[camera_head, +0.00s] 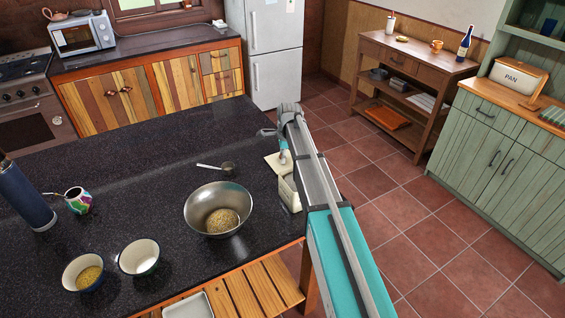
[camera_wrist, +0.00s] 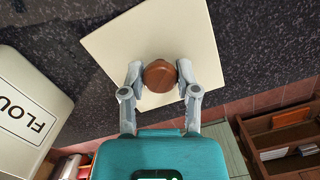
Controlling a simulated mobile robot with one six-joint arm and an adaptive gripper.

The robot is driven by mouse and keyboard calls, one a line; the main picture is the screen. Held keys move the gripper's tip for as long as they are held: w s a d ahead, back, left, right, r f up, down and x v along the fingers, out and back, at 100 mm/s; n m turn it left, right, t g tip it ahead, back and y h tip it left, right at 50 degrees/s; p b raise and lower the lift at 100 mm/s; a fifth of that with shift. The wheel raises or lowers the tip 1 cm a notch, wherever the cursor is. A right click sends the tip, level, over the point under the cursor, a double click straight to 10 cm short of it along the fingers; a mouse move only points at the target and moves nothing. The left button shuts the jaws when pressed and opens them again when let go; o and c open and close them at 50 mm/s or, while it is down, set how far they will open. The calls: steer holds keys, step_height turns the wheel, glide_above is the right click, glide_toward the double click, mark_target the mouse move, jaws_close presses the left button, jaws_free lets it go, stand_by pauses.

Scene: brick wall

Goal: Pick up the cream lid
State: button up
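The cream lid (camera_wrist: 115,45) is a flat square plate with a round brown wooden knob (camera_wrist: 160,76). In the head view the lid (camera_head: 275,161) shows near the right edge of the dark counter, partly hidden by my arm. My gripper (camera_wrist: 160,74) has one finger on each side of the knob, and both appear to touch it. I cannot tell whether the lid rests on the counter or is slightly above it. In the head view my gripper (camera_head: 284,158) is over the lid, its fingertips hard to make out.
A metal bowl (camera_head: 196,212) of grain and a measuring scoop (camera_head: 227,168) are to the left. The counter behind them is clear.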

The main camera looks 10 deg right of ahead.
jaws_close()
steer(key=shift+r, duration=0.2)
step_height(320, 180, up, 2)
steer(key=shift+r+p, duration=0.1)
steer(key=shift+p, duration=1.15)
steer(key=s+r+p, duration=1)
steer(key=s, duration=0.4)
steer(key=shift+d+r, duration=0.2)
steer(key=shift+d, duration=0.15)
steer(key=shift+s, duration=0.15)
